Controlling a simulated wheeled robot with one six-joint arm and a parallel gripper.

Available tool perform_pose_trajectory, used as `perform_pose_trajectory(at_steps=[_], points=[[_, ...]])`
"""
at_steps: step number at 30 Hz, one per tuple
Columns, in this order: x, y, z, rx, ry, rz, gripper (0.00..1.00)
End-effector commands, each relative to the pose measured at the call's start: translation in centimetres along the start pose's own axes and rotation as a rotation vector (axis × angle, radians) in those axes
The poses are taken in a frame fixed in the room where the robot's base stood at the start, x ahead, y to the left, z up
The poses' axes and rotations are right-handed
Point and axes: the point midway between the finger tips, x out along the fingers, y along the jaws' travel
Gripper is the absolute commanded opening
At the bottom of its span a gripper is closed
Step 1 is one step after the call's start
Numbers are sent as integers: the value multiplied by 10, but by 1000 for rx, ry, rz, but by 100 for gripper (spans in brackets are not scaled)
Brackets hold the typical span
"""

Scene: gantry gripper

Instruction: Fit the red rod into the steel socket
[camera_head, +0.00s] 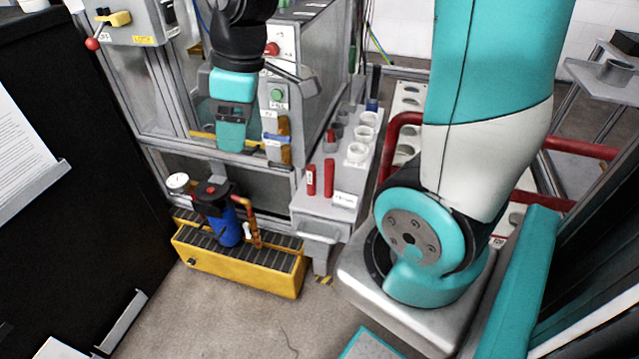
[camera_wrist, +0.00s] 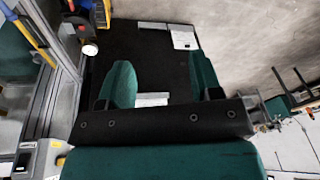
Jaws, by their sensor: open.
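Two red rods stand upright side by side on the grey bench: the left one (camera_head: 311,180) carries a pale label, the right one (camera_head: 329,177) looks plain. I cannot tell which is meant. A grey, metal-looking round socket (camera_head: 615,71) sits on a stand at the far right in the head view. My gripper (camera_head: 231,143) hangs in front of the machine, left of the rods and above them, seen edge-on. In the wrist view my gripper (camera_wrist: 160,62) shows two teal fingers wide apart with nothing between them. No rod or socket is clear there.
White cups (camera_head: 357,152) line the bench behind the rods. A yellow crate (camera_head: 238,274) with a blue canister (camera_head: 228,228) and orange pipes stands on the floor below my gripper. Red rails (camera_head: 580,149) run at the right. The floor in front (camera_head: 265,325) is mostly clear.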

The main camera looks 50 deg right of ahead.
Motion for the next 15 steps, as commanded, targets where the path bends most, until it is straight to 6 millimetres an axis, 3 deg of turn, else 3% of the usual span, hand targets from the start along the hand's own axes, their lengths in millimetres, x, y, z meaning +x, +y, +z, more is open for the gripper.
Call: perform_pose_trajectory(at_steps=[1, 3, 6, 10, 12, 15], points=[[11, 45, 18, -7, -28, 25, 59], [20, 98, 47, -59, -70, 55, 59], [32, 156, 96, -124, -133, 73, 59], [43, 198, 149, -189, -190, 69, 59], [47, 208, 167, -211, -208, 64, 59], [57, 214, 178, -230, -219, 57, 59]])
